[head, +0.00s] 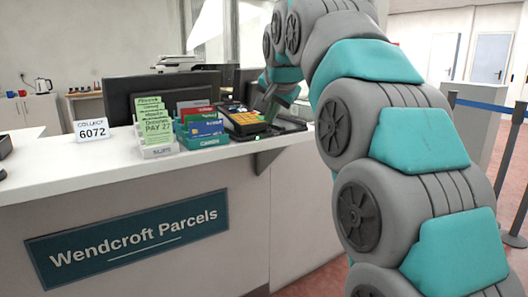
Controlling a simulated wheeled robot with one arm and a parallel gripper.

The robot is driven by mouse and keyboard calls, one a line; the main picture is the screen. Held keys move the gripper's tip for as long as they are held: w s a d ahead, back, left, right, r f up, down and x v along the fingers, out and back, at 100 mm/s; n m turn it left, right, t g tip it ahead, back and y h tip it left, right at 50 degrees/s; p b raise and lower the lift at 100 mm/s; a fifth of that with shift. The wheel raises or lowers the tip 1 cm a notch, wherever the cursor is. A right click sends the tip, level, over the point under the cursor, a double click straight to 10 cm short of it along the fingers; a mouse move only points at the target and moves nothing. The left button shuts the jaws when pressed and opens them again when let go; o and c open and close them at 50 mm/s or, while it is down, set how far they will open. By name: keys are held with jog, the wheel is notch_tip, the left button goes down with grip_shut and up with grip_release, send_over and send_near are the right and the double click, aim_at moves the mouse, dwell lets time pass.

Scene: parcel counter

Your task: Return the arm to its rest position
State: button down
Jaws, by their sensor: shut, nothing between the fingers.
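My grey and teal arm (392,130) rises large on the right of the head view and bends over at the top toward the counter.
The white counter (110,162) bears a card holder (203,140), a green slip stand (154,126), a "6072" sign (92,130) and a black monitor (125,92). A blue belt barrier (485,105) stands at the right. The floor (318,265) below the counter shows clear.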

jog(key=s+d+f+n+g, duration=0.2)
jog(key=s+d+f+g, duration=0.1)
jog(key=s+f, duration=0.9)
jog(key=s+d+f+n+g+h, duration=0.1)
jog(key=s+d+f+g, duration=0.3)
jog(key=s+f, duration=0.9)
jog(key=s+d+f+n+g, duration=0.3)
jog(key=s+d+f, duration=0.4)
jog(key=s+f, duration=0.6)
jog(key=s+g, duration=0.1)
jog(key=s, duration=0.6)
jog(key=shift+s+h, duration=0.4)
jog(key=c, duration=1.6)
grip_release()
jog(key=shift+d, duration=0.1)
